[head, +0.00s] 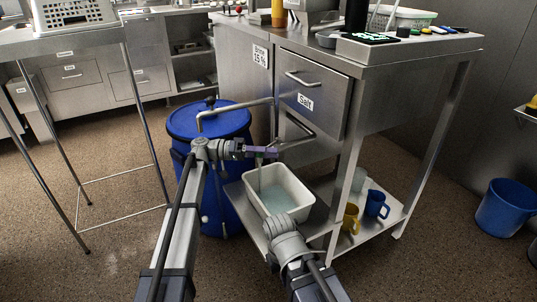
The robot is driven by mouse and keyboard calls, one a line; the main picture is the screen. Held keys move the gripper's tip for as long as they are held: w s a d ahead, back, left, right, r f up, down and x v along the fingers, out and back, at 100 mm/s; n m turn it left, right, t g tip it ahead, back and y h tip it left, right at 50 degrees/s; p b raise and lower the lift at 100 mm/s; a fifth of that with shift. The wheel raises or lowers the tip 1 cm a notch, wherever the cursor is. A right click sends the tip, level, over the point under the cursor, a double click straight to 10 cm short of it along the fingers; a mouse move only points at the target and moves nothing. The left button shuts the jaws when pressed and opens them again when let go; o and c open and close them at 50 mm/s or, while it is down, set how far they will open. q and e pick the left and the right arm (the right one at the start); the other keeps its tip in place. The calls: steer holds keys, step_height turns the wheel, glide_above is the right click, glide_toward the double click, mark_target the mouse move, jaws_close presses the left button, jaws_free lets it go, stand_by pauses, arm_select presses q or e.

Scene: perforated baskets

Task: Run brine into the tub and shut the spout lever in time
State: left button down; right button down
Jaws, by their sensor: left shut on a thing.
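The white tub (302,187) stands on the low steel shelf, with pale bluish brine (279,199) in its bottom. A thin pale stream (260,180) seems to fall into it from the spout above. My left gripper (256,150) is shut on the spout lever, a small purple piece largely covered by the fingers, above the tub's back left. The spout's outlet is hard to make out behind the gripper. The blue barrel (184,122) with its blue lid stands behind my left arm. My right gripper (284,226) is at the tub's front edge, seen from behind; its fingers are hidden.
A bent steel pipe (236,107) runs above the barrel toward the cabinet. A yellow mug (351,217) and a blue mug (376,204) stand on the low shelf, right of the tub. A steel drawer (313,94) labelled "Salt" is above. A blue bucket (506,208) stands at right.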

stand_by(0.3)
arm_select(q)
steer(key=c, duration=0.5)
jaws_free()
